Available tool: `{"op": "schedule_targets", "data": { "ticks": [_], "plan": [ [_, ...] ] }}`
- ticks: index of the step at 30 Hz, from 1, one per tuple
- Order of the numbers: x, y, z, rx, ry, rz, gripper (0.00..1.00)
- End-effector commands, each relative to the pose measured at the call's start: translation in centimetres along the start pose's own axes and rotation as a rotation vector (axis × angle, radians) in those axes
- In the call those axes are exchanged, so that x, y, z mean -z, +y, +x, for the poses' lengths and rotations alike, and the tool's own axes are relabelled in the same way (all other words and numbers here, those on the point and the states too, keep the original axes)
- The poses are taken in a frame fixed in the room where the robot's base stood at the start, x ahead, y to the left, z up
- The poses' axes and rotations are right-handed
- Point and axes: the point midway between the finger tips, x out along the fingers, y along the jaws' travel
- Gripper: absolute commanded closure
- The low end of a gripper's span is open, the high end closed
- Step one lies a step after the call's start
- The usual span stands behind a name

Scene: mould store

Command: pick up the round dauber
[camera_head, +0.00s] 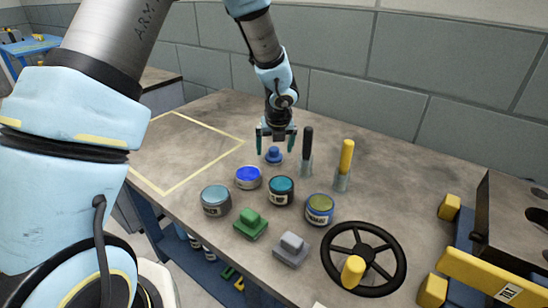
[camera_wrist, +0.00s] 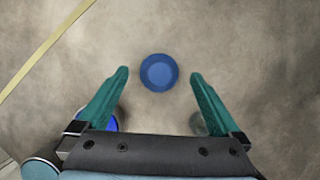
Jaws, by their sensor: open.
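The round dauber (camera_head: 273,156) is a small blue round piece with a knob on top, standing on the table behind the jars. In the wrist view the blue round dauber (camera_wrist: 158,72) shows from above, between and slightly ahead of the fingertips. My gripper (camera_head: 275,142) is open, pointing down, with its two teal fingers above and to either side of the dauber. Nothing is held between the fingers. Whether a finger touches the dauber cannot be told; a gap shows on both sides in the wrist view.
Two upright tools, with a black handle (camera_head: 307,142) and a yellow handle (camera_head: 346,157), stand just right. Jars, including a blue-topped one (camera_head: 248,177), a green block (camera_head: 250,224), a grey block (camera_head: 291,249) and a handwheel (camera_head: 328,266) lie nearer. The yellow-outlined area (camera_head: 185,150) is empty.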

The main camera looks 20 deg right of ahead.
Motion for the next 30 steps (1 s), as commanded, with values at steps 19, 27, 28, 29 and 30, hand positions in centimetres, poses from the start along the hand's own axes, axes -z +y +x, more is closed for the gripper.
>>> {"op": "schedule_targets", "data": {
  "ticks": [19,27,28,29,30],
  "plan": [
    [-0.1,0.0,2.7,0.000,0.000,0.000,0.19],
    [-0.1,0.0,2.7,0.000,0.000,0.000,0.49],
    [-0.1,0.1,2.7,0.000,0.000,0.000,0.53],
    [-0.1,0.1,2.7,0.000,0.000,0.000,0.56],
    [-0.1,0.1,2.7,0.000,0.000,0.000,0.61]
  ]
}}
